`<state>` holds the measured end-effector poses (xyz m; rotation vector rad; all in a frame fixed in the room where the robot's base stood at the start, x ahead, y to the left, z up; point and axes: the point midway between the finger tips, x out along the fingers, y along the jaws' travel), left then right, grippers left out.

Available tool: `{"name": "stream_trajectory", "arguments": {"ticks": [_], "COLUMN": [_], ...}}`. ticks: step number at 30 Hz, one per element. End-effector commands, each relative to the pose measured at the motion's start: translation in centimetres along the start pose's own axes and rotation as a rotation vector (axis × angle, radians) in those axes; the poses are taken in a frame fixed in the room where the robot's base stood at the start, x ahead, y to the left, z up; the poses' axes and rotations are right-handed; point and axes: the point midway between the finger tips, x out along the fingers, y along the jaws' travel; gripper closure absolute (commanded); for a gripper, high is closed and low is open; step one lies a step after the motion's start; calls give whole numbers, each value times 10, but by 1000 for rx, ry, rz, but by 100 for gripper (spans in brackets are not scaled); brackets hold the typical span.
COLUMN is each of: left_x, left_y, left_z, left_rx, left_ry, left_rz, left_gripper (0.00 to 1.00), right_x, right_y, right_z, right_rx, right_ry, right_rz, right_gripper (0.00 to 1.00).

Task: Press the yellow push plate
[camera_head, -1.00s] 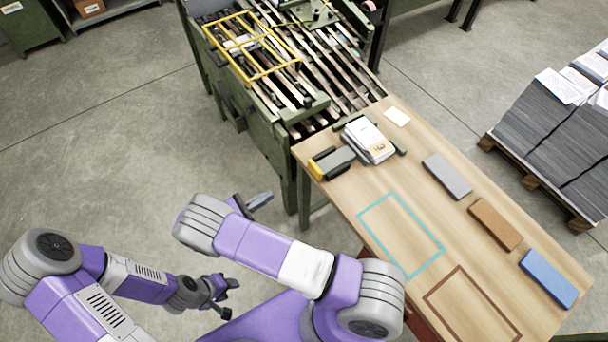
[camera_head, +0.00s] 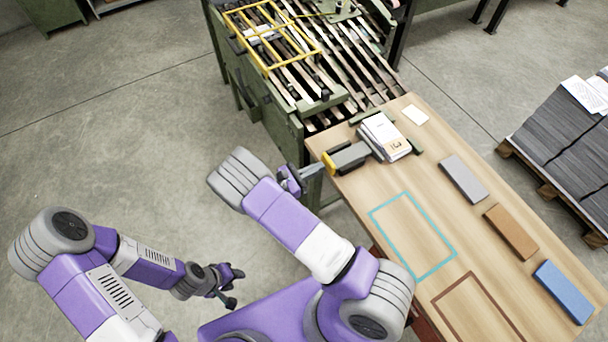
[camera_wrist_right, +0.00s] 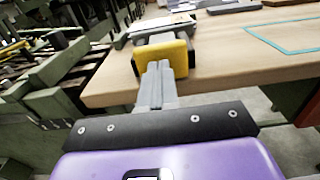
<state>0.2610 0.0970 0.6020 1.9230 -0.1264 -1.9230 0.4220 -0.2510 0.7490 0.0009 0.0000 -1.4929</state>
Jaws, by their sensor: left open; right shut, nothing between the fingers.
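The yellow push plate (camera_head: 329,164) is on the near end of a grey block mechanism (camera_head: 350,156) at the left edge of the wooden table. In the right wrist view the yellow plate (camera_wrist_right: 163,60) is straight ahead. My right gripper (camera_head: 316,168) is shut and empty, its fingertips right at the plate's face; in the right wrist view its fingertips (camera_wrist_right: 158,66) overlap the plate's lower middle. I cannot tell whether they touch it. My left gripper (camera_head: 234,287) is open, low over the floor, far from the plate.
A paper stack (camera_head: 385,138) sits behind the grey block. The wooden table (camera_head: 395,185) also holds a grey block (camera_head: 463,178), a brown block (camera_head: 511,231) and a blue block (camera_head: 563,291). A green machine with slats (camera_head: 320,85) adjoins the table. Stacked paper on a pallet (camera_head: 570,125) stands right.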

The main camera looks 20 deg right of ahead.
Motion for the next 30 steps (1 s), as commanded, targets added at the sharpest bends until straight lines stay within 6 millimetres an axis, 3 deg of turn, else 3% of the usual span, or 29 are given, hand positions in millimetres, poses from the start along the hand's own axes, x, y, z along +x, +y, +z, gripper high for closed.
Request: {"name": "stream_trajectory", "arguments": {"ticks": [14,22,30], "left_x": [0,-7,-6], "left_y": [0,3,2], "left_z": [0,0,0], "left_rx": [0,0,0], "left_ry": [0,0,0], "left_rz": [0,0,0], "left_gripper": [57,57,57], "right_x": [7,44,50], "right_y": [0,0,-1], "right_z": [0,2,1], "right_rx": [-1,-1,-1], "right_ry": [-1,-2,-3], "right_rz": [0,-3,-6], "right_gripper": [100,100,100]}}
